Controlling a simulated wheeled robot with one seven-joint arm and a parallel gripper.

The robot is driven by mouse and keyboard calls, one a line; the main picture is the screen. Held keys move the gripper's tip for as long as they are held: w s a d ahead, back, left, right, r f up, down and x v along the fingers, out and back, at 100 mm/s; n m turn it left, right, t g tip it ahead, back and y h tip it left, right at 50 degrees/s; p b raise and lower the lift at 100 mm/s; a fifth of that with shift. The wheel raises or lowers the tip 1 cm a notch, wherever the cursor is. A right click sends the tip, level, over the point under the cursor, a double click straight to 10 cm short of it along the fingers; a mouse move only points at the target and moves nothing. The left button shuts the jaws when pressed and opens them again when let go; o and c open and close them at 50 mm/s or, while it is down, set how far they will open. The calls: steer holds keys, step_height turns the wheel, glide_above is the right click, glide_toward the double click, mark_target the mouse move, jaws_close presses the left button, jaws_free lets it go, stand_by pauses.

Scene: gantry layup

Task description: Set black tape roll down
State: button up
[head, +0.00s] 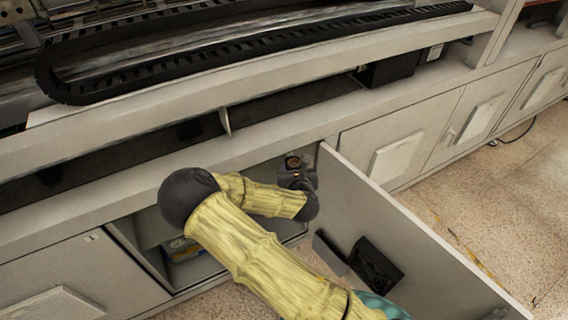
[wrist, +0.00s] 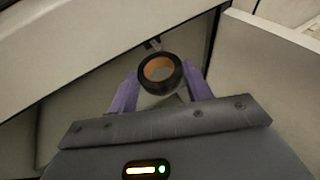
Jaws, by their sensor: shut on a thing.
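The black tape roll (wrist: 160,74) has a black outer ring and an orange-brown core. In the wrist view it sits between the purple fingers of my gripper (wrist: 161,92), which is shut on it. In the head view the roll (head: 293,162) shows small at the end of my gripper (head: 295,168), close to the cabinet's upper right corner by the open door. I cannot tell whether the roll touches any surface; what lies directly under it is hidden.
The open cabinet door (head: 400,235) stands to the right of my gripper, with a dark holder (head: 374,266) on its inside. The open cabinet (head: 150,229) holds items low down, partly hidden by my arm. A long beam (head: 260,72) runs above. Speckled floor (head: 500,215) is open at right.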

steer(key=s+d+r+m+h+p, duration=0.1)
steer(key=s+d+r+p, duration=0.1)
steer(key=d+r+p, duration=0.6)
steer(key=s+d+r+p, duration=0.3)
steer(key=d+r+p, duration=0.5)
steer(key=p, duration=0.9)
step_height(320, 180, up, 3)
steer(key=shift+f+m+h, duration=0.1)
steer(key=shift+m+h, duration=0.3)
steer(key=shift+s, duration=0.1)
